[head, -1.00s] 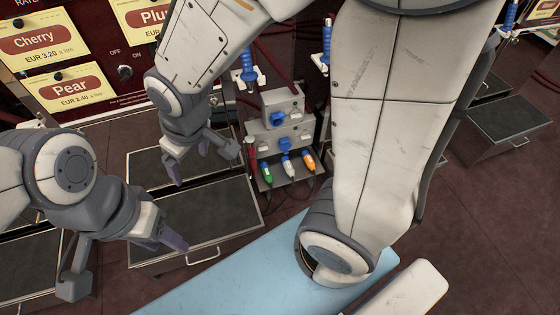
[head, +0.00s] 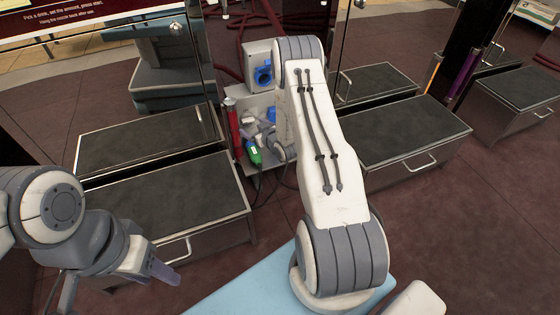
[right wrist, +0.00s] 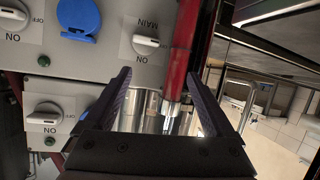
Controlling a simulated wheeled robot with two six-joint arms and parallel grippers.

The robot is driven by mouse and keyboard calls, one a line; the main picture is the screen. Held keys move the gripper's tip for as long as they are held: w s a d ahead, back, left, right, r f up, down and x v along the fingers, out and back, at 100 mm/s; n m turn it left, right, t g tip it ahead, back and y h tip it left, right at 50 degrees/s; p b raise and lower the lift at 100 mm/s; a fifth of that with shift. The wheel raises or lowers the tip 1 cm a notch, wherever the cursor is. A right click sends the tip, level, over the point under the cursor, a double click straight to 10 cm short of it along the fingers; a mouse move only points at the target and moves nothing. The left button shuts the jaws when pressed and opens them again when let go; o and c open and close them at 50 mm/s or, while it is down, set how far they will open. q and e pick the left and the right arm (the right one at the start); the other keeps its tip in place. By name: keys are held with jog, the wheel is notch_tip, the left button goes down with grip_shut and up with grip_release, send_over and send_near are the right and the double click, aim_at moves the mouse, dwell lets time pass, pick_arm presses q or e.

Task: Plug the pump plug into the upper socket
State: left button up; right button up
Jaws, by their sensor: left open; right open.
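The upper grey box carries a blue round socket (head: 263,74). A lower grey box beneath it is partly hidden by my right arm and shows a bit of blue (head: 271,114). My right gripper (right wrist: 160,88) is open and empty in the right wrist view, facing the boxes' switches and a blue round cover (right wrist: 80,20). In the head view it is mostly hidden behind my forearm. My left gripper (head: 150,268) is open and empty at lower left, far from the boxes.
A red upright cylinder (head: 233,130) stands left of the boxes; red also shows between and beyond the right fingers (right wrist: 183,50). Dark-topped drawer units (head: 160,200) and (head: 400,135) flank the rack. A light blue surface (head: 250,285) is at the front.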

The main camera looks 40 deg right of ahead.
pick_arm(q)
notch_tip(320, 180, down, 13)
jog(key=b, duration=1)
pick_arm(e)
jog(key=s+d+f+m+t+h, duration=0.1)
jog(key=s+d+f+t, duration=0.1)
jog(key=s+d+f, duration=0.3)
jog(key=s+d+f+m+t+h, duration=0.1)
jog(key=s+d+f, duration=0.4)
jog(key=f, duration=0.9)
jog(key=shift+s+m+t+h, duration=0.4)
jog(key=shift+m+h, duration=0.3)
jog(key=shift+h, duration=0.1)
jog(key=shift+f, duration=0.15)
jog(key=b+x, duration=0.4)
jog(key=x, duration=0.3)
jog(key=shift+w, duration=0.35)
pick_arm(q)
jog(key=shift+f, duration=2.1)
pick_arm(e)
jog(key=shift+w+d, duration=0.25)
jog(key=shift+w, duration=0.4)
pick_arm(q)
jog(key=shift+r, duration=0.2)
